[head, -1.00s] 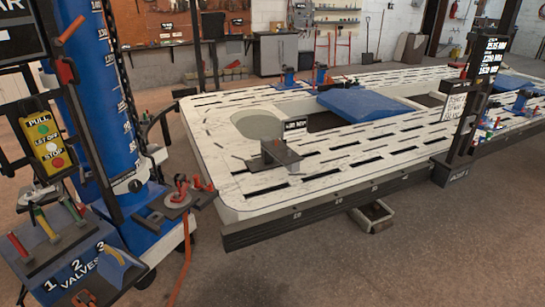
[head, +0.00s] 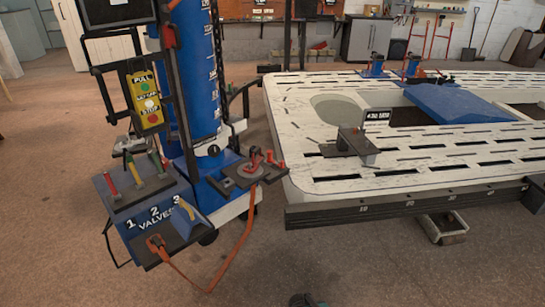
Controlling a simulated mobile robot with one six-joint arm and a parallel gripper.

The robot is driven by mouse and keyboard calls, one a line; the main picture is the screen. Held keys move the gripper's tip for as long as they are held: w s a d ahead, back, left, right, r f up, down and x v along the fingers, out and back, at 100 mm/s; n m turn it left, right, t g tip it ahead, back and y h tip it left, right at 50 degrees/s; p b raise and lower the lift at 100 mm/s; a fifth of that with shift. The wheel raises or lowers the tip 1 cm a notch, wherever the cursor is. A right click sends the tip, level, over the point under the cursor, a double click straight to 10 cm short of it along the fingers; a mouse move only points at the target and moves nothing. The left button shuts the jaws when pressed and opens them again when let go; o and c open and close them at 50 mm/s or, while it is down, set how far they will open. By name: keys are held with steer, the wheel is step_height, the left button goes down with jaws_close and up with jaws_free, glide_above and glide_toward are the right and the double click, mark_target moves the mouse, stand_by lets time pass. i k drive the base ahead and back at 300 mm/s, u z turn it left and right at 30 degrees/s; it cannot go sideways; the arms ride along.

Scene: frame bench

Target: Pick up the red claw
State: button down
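A small red clamp-like piece (head: 255,157), which looks like the red claw, sits on a round grey disc on the dark side plate (head: 228,184) of the blue tower. An orange strap runs down from near it to an orange fitting (head: 156,243) by the valve box. The claw's exact shape is too small to make out. A dark and teal rounded piece shows at the bottom edge, possibly part of my arm. No gripper fingers show.
The blue tower (head: 196,75) stands left of the white slotted frame bench (head: 400,180). A valve box (head: 150,200) with several levers is at its foot. A yellow button box (head: 146,100) hangs beside it.

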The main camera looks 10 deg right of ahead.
mark_target(254, 162)
steer(key=u, duration=0.95)
steer(key=k, duration=0.15)
steer(key=z, duration=2.8)
steer(key=i, duration=1.25)
